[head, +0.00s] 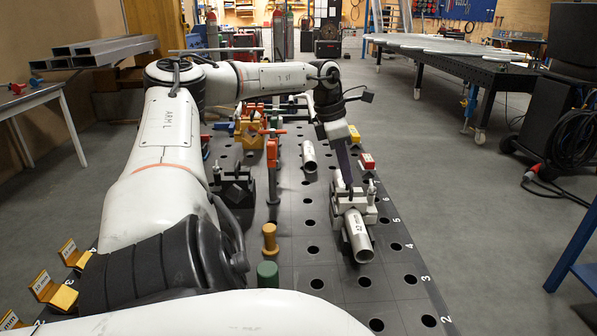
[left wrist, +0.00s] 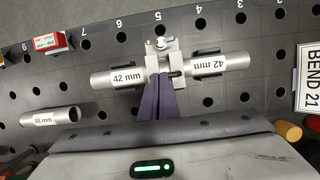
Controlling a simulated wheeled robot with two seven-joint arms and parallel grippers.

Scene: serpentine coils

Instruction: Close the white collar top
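The white collar (head: 340,217) sits around a grey pipe marked 42 mm (head: 359,240) on the dark perforated table. It also shows in the left wrist view (left wrist: 172,50), with a small bolt-like part (left wrist: 160,43) at its far side. I cannot tell how far its top is open. My left gripper (head: 345,180) reaches down to the collar from above. In the left wrist view its two dark fingers (left wrist: 164,80) lie side by side, closed together, with their tips at the collar's middle and hiding part of it. I see nothing clearly held between them. My right gripper is out of view.
A pipe marked 48 mm (left wrist: 50,117) lies apart; a red block (head: 367,161) stands behind the collar. A black fixture (head: 235,185), a red post (head: 272,155) and green and yellow pegs (head: 267,273) stand left of the collar. The table's right edge is close by.

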